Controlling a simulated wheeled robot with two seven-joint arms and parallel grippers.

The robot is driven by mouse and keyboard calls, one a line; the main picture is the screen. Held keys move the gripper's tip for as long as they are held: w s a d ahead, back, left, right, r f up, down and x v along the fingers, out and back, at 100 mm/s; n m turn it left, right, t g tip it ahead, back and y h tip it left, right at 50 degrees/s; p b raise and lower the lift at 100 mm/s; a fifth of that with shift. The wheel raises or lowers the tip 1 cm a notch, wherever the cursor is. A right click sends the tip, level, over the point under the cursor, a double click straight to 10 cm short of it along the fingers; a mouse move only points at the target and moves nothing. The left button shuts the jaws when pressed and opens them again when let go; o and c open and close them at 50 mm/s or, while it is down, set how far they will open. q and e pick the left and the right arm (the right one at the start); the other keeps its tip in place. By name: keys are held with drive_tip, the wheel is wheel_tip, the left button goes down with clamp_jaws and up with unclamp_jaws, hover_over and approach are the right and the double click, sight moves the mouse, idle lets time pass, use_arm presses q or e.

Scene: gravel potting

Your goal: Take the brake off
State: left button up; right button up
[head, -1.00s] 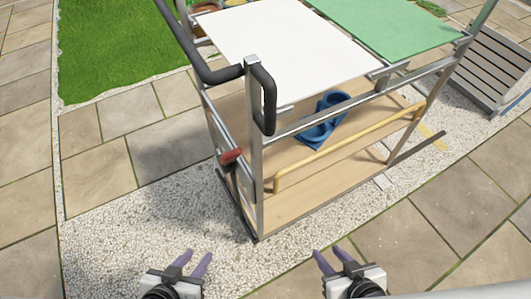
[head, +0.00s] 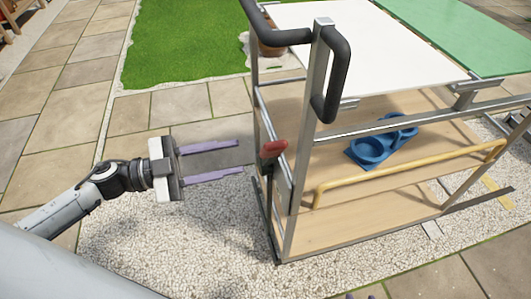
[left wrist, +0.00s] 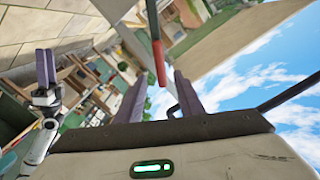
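The cart (head: 318,130) has a lever with a red grip (head: 273,149) low on its near left post. I take this lever to be the brake. My left gripper (head: 241,157) is open and empty, its purple fingers pointing right at the red grip, with a small gap in the head view. In the left wrist view the red grip (left wrist: 158,62) shows between the two finger lines; whether it is within their reach I cannot tell.
A black push handle (head: 338,75) rises above the lever. The cart has a white top (head: 340,40), a green top (head: 440,35), a yellow rail (head: 410,170) and a blue holder (head: 370,148) on its shelf. Gravel (head: 180,240) and paving left of the cart are free.

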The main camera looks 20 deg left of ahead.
sight(261, 151)
use_arm(q)
drive_tip(key=x, duration=0.8)
drive_tip(key=shift+w+d, duration=0.2)
drive_tip(key=shift+w, duration=0.05)
clamp_jaws()
